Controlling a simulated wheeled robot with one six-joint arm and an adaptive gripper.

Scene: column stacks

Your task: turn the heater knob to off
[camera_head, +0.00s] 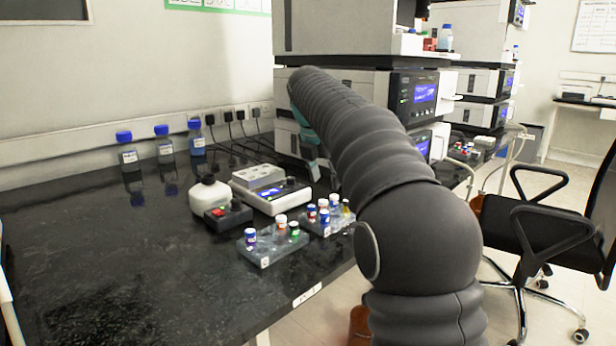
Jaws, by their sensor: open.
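My arm reaches from the lower right toward the instrument stack, and my gripper (312,165), teal and grey, points down just behind and right of the heater. Its fingers are small and partly hidden by my arm; it is open, with nothing seen in it. A white unit with a grey block on top and a lit blue display, which looks like the heater (265,201), sits on the black bench. My gripper looks apart from it.
Vial racks (264,259) are in front. Blue-capped bottles (164,147) line the wall. Stacked instruments (340,92) stand behind. The bench's front left (120,270) is clear.

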